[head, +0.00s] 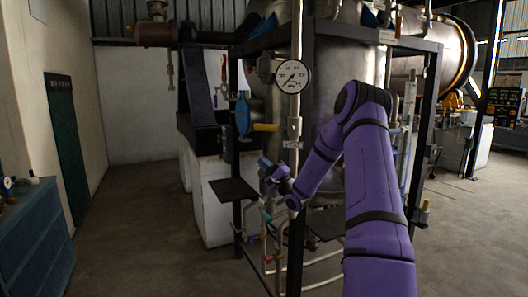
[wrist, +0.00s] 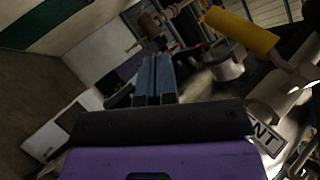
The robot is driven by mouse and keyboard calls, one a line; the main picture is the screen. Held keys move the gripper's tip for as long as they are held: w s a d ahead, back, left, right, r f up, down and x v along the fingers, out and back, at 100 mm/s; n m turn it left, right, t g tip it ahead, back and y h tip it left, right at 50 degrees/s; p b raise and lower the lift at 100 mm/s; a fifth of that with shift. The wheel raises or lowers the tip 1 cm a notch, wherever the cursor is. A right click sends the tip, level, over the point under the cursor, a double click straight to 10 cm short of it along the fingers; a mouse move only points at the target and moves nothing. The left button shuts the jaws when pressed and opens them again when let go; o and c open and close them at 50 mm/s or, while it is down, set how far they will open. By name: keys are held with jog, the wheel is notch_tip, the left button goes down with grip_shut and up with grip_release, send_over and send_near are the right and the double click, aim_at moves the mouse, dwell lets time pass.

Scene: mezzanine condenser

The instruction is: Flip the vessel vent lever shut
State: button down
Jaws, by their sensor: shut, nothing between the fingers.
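The vent lever (head: 265,127) has a yellow handle. In the head view it sticks out sideways, about level, to the left of a vertical pipe below the gauge. In the wrist view the yellow handle (wrist: 240,30) is large at the upper right. A white tag (head: 293,145) hangs below it; in the wrist view the tag (wrist: 264,136) reads "NT", the rest hidden. My gripper (head: 264,161) is below the handle in the head view. In the wrist view its blue fingers (wrist: 155,60) are together, empty, left of the handle and apart from it.
A round pressure gauge (head: 293,76) sits above the lever on the pipe. A dark frame post (head: 235,110) stands to the left, with a blue fitting (head: 243,117) beside it. A small dark shelf (head: 234,189) juts out below.

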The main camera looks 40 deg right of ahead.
jog(key=shift+s+a+f, duration=0.15)
jog(key=shift+a+f, duration=0.05)
jog(key=shift+f, duration=0.95)
jog(key=shift+s+a+f, duration=0.1)
jog(key=shift+a+f, duration=0.05)
jog(key=shift+f, duration=1)
jog(key=shift+r, duration=0.1)
